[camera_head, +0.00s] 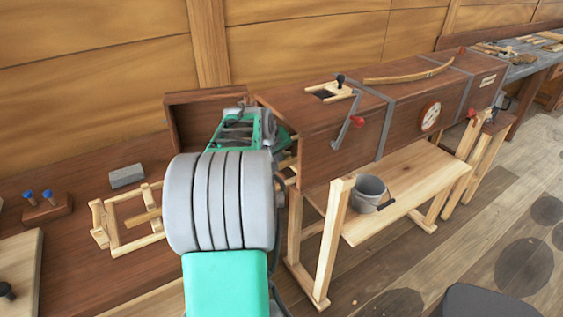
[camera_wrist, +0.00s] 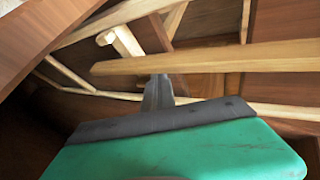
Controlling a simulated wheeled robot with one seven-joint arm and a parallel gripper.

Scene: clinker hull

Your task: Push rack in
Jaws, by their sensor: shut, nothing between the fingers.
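My gripper (camera_wrist: 158,90) is shut and empty. Its fingertips are at the lower edge of that bar; I cannot tell whether they touch. In the head view a long dark wooden box (camera_head: 330,125) lies on a light wooden stand, and my wrist is at its left end. Small light wood pieces of the rack (camera_head: 289,163) show there beside my arm. My arm hides my fingers and most of the box's left end.
A light wooden frame (camera_head: 112,222), a grey block (camera_head: 126,176) and a holder with blue-topped pieces (camera_head: 46,207) are on the left bench. A grey bucket (camera_head: 368,192) stands on the stand's shelf (camera_head: 415,180). A crank handle (camera_head: 346,130) sticks out from the box front. Floor at right is mostly clear.

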